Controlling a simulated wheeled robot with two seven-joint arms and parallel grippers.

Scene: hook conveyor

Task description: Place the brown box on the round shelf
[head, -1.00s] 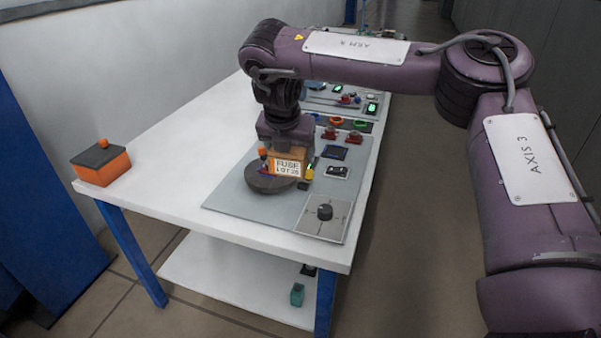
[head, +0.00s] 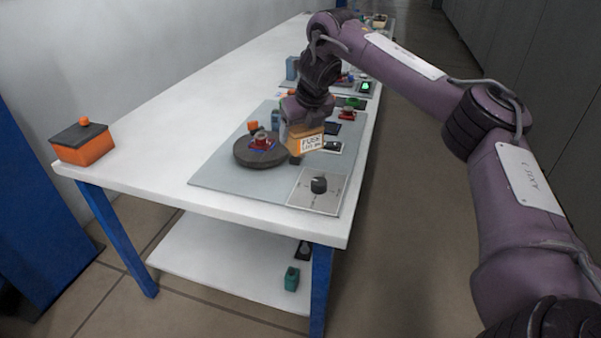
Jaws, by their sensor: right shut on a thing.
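The brown box (head: 308,143), with a white label reading FUSE, is in my right gripper (head: 300,122). The gripper is shut on it from above, and the fingertips are mostly hidden. The box looks slightly tilted. The round shelf (head: 247,160), a dark disc, is just left of the box on the grey panel. A small red item (head: 262,141) and an orange-topped item (head: 253,127) sit on or behind the disc. Whether the box touches the panel cannot be told. My left gripper is not in view.
A grey panel (head: 212,178) with a black knob (head: 319,185) lies on the white table (head: 200,110). An orange box with a dark lid (head: 82,143) stands at the left corner. More panels and small parts lie farther back.

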